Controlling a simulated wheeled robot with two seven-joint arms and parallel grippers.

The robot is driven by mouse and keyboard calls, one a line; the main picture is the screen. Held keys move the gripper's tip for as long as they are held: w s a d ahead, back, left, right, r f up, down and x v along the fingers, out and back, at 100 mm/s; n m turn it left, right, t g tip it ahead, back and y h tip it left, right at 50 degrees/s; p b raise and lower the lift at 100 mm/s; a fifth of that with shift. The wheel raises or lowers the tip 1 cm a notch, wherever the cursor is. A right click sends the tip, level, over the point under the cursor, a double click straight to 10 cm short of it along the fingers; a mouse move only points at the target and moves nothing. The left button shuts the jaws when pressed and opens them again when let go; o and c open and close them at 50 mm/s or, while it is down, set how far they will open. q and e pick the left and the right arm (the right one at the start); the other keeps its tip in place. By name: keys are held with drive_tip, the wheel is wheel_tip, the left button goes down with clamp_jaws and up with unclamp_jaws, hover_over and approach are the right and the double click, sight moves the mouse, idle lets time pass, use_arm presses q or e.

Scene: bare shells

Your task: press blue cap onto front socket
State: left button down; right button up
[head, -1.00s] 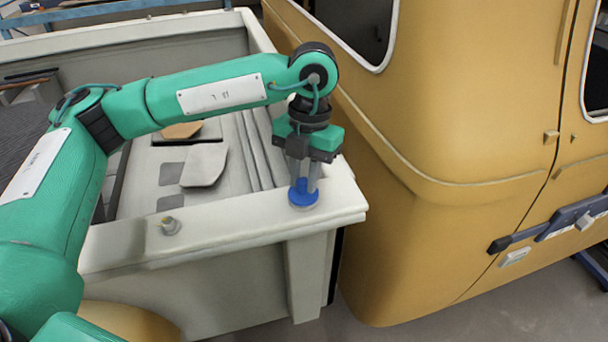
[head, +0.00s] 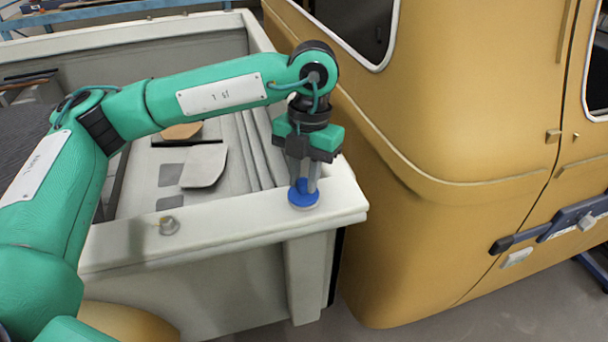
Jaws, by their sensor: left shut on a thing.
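The blue cap (head: 303,199) is at the right end of the pale bed's near rail, low against the rail top. My left gripper (head: 302,188) points straight down and is shut on the blue cap. The cap hides whatever lies beneath it, so I cannot tell how far down it sits. My right gripper is not in view.
The pale rail (head: 235,222) borders an open bed holding flat panels (head: 204,165). The yellow cab shell (head: 450,120) rises close to the right of my left gripper. Grey floor shows at the bottom.

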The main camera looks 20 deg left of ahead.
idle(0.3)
use_arm(q)
drive_tip(key=shift+f+b, duration=0.1)
drive_tip(key=shift+b, duration=0.25)
idle(0.3)
drive_tip(key=c, duration=0.7)
unclamp_jaws()
drive_tip(key=shift+r+p, duration=0.5)
drive_tip(key=shift+r, duration=0.55)
drive_tip(key=shift+r+p, duration=1)
drive_tip(key=shift+r, duration=1.5)
